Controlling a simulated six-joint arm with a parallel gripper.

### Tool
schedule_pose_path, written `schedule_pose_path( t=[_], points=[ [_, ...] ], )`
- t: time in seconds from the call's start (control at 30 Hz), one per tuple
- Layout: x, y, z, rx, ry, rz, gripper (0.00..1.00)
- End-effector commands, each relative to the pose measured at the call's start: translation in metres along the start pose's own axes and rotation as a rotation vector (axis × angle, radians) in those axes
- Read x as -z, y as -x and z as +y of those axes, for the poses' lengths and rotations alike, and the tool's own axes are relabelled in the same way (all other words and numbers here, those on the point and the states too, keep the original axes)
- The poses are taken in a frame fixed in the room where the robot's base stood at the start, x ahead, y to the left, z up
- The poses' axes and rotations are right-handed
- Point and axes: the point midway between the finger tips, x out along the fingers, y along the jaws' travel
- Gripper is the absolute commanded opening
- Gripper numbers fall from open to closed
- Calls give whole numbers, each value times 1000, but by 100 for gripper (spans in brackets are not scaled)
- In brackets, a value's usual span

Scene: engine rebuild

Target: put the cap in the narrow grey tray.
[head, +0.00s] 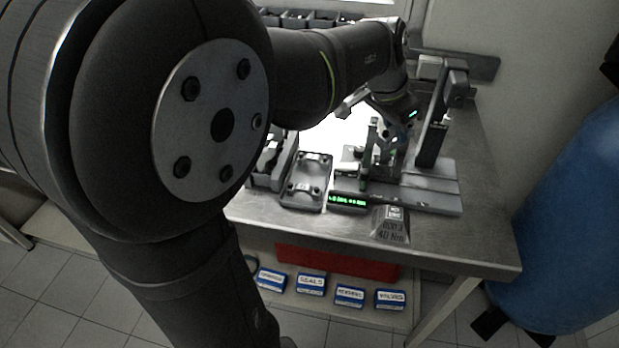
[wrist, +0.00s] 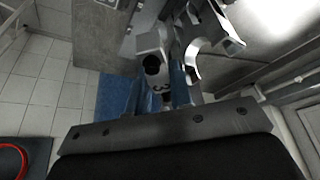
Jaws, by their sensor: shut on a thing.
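My gripper (head: 388,137) is over the grey fixture at the right part of the bench in the head view. In the wrist view its blue fingers (wrist: 178,88) are shut on the cap (wrist: 150,45), a pale metal piece with a dark bolt hole, an arched edge and what looks like a 3. The cap is too small and hidden to make out in the head view. A narrow grey tray (head: 323,199) lies left of the fixture, with arched pieces in it. My gripper is to the right of this tray.
A grey upright post (head: 432,130) stands just right of my gripper on the fixture base (head: 440,200). A green-lit display (head: 348,201) and a labelled block (head: 391,224) stand at the front. A darker bin (head: 265,180) adjoins the tray's left.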

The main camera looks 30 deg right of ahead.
Motion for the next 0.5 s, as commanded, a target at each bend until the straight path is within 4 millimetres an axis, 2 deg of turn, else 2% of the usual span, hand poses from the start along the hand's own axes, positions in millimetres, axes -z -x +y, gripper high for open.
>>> schedule_pose_path(
  t=[0.2,0.5],
  points=[
    [-41,-20,-19,125,300,-3,0],
    [-87,-38,-35,259,623,-3,0]
  ],
)
